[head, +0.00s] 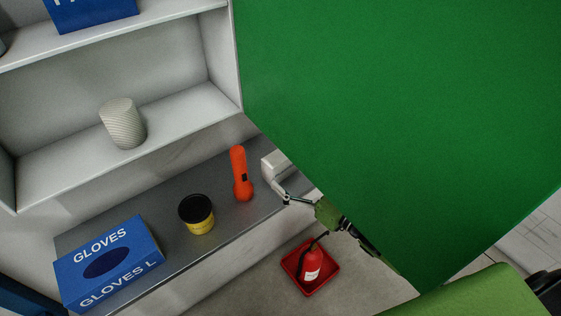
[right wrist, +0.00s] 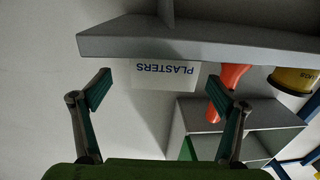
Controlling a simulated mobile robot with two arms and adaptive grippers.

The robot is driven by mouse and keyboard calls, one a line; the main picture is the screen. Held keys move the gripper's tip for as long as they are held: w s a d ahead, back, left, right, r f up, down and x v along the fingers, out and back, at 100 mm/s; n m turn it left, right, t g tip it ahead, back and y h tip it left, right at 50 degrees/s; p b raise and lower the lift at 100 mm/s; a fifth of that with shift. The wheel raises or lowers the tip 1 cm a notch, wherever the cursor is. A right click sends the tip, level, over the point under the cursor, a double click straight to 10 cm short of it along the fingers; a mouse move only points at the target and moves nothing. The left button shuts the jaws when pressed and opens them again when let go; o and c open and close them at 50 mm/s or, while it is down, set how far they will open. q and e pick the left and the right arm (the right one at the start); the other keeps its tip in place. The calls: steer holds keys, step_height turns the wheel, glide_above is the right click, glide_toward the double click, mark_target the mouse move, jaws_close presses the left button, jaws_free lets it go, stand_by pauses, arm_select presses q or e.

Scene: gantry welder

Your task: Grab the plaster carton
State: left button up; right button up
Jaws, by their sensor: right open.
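The plaster carton (head: 273,166) is a small white box on the grey counter, right of the orange flashlight in the head view. In the right wrist view the carton (right wrist: 165,77) shows upside down with blue PLASTERS lettering. My right gripper (head: 285,195) is at the counter's front edge, just in front of the carton. In the right wrist view my right gripper (right wrist: 159,82) is open, its fingers apart on either side of the carton's outline, with nothing held. A large green surface hides part of the right arm in the head view. My left gripper is not in view.
The orange flashlight (head: 240,174), a yellow tub with black lid (head: 197,214) and a blue gloves box (head: 108,264) stand on the counter (head: 165,212). A ribbed white cylinder (head: 122,123) is on the shelf above. A red extinguisher (head: 312,261) sits in a red tray below.

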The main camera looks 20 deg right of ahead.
mark_target(287, 167)
steer(key=shift+w+a+r+p, duration=0.2)
steer(key=shift+w+p, duration=0.1)
steer(key=shift+w, duration=0.15)
steer(key=x, duration=0.1)
steer(key=p+x, duration=0.1)
steer(key=x, duration=0.1)
steer(key=shift+w+a+f, duration=0.15)
steer(key=shift+w+a, duration=0.05)
steer(key=shift+a, duration=0.25)
steer(key=shift+w+a+f, duration=0.1)
steer(key=shift+w+a, duration=0.15)
steer(key=shift+w, duration=0.15)
steer(key=shift+s, duration=0.1)
steer(key=c, duration=1.2)
